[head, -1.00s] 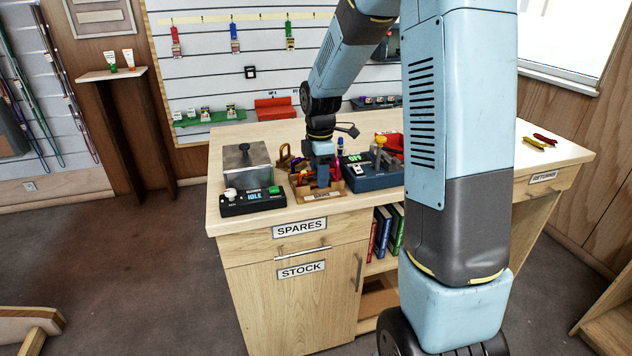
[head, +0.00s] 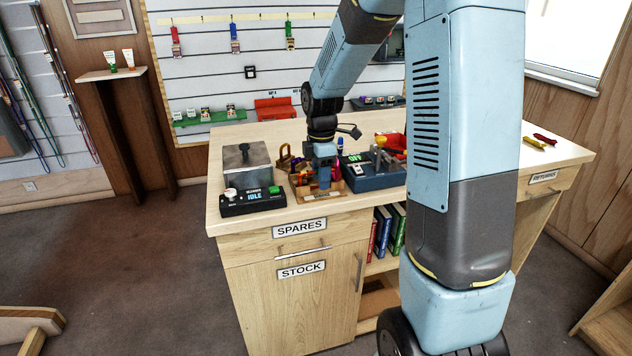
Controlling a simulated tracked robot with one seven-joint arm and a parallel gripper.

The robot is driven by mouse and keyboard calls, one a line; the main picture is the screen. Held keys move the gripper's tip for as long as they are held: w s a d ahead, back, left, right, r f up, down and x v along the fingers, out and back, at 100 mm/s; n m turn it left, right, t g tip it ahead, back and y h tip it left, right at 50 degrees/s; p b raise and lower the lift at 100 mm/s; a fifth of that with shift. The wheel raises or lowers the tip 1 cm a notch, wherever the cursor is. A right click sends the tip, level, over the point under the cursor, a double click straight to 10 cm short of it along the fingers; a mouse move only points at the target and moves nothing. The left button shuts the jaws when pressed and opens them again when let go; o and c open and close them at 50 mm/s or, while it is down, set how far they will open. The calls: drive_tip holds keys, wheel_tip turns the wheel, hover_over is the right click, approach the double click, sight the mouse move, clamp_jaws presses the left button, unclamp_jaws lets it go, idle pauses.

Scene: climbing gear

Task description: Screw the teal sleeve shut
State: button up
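My gripper (head: 325,186) points down at the small wooden tray (head: 322,196) near the front edge of the counter. It is small in the head view, and its fingers sit low among the things in the tray. I cannot tell whether it is open or shut, or whether it holds anything. I cannot make out a teal sleeve; it may be hidden by the gripper or among the small coloured things in the tray.
A grey box with a black panel reading IDLE (head: 254,196) stands left of the tray. A dark blue device with a green OFF display (head: 372,178) stands close on its right. The counter (head: 235,138) is clear at the back left. My upper arm covers the counter's right middle.

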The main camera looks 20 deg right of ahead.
drive_tip(key=shift+r, duration=0.95)
drive_tip(key=shift+r, duration=0.35)
drive_tip(key=shift+r, duration=0.1)
drive_tip(key=shift+w, duration=0.1)
drive_tip(key=shift+w, duration=0.5)
